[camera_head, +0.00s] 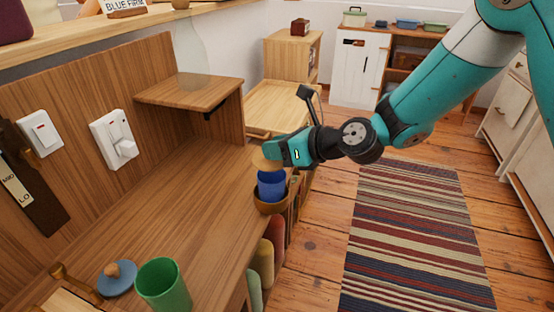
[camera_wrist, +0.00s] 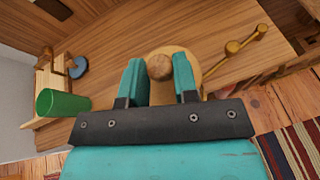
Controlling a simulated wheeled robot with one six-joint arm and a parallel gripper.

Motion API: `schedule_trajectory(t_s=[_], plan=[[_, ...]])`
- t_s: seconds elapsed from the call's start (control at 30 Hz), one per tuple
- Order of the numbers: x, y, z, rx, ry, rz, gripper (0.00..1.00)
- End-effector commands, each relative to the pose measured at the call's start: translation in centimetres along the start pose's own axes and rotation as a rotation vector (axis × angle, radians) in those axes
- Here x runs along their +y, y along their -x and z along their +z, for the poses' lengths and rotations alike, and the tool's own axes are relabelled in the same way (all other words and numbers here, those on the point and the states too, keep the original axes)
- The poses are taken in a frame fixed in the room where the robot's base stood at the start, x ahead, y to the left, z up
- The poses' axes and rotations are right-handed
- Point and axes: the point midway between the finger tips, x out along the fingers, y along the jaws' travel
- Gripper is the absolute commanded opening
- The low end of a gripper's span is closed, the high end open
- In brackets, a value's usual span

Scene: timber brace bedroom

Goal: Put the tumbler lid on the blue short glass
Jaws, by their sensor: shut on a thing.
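The tumbler lid, a round tan wooden disc with a knob (camera_head: 263,161), is in my gripper (camera_head: 272,152). In the wrist view the two teal fingers (camera_wrist: 160,80) are shut on the lid's round knob (camera_wrist: 159,67). The blue short glass (camera_head: 271,186) stands upright in a brown wooden bowl or coaster near the counter's right edge. In the head view the lid is just above the glass's rim; I cannot tell whether they touch. In the wrist view the glass is hidden beneath the lid.
A green glass (camera_head: 163,285) and a blue lid with a wooden knob (camera_head: 117,278) are at the near left of the wooden counter (camera_head: 180,210). A raised shelf (camera_head: 190,92) stands behind. The counter's middle is clear. A striped rug (camera_head: 410,235) lies on the floor at right.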

Motion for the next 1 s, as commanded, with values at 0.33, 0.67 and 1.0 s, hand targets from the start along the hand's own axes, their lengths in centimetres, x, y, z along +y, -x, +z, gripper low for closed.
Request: schedule_trajectory(t_s=[0.33,0.67,1.0], plan=[[-0.4,-0.9,-2.3,0.000,0.000,0.000,0.05],[-0.5,-1.2,-3.0,0.001,-0.001,0.000,0.05],[-0.6,-1.4,-3.4,0.000,-0.001,-0.001,0.51]])
